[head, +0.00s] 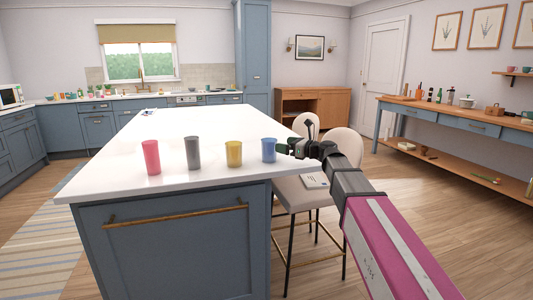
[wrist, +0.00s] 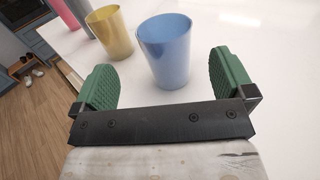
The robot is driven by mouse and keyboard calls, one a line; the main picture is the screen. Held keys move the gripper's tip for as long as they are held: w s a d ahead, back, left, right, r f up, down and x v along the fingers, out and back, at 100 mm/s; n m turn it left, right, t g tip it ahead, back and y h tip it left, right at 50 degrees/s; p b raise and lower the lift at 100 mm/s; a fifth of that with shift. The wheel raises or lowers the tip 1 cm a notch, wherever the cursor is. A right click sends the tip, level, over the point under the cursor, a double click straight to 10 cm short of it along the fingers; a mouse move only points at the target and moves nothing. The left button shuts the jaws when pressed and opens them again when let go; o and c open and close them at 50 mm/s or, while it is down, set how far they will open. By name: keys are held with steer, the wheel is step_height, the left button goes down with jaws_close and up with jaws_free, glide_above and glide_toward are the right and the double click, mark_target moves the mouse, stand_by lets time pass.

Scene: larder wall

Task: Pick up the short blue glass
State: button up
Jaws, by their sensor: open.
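The short blue glass (head: 268,150) stands upright at the right end of a row of glasses on the white island top (head: 200,128). In the wrist view the blue glass (wrist: 164,50) is just ahead of my gripper, in line with the gap between the fingers. My gripper (head: 288,149) comes in from the right, close beside the glass. In the wrist view its green-padded fingers (wrist: 163,82) are apart, with nothing held.
A yellow glass (head: 234,153) stands left of the blue one, then a grey glass (head: 193,152) and a pink glass (head: 152,157). Cream stools (head: 345,147) stand at the island's right side. The island top behind the row is mostly clear.

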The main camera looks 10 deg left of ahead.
mark_target(269, 150)
steer(key=x, duration=0.8)
steer(key=shift+w+a+f, duration=0.2)
steer(key=shift+w+f, duration=0.1)
steer(key=shift+w, duration=0.1)
steer(key=c, duration=1)
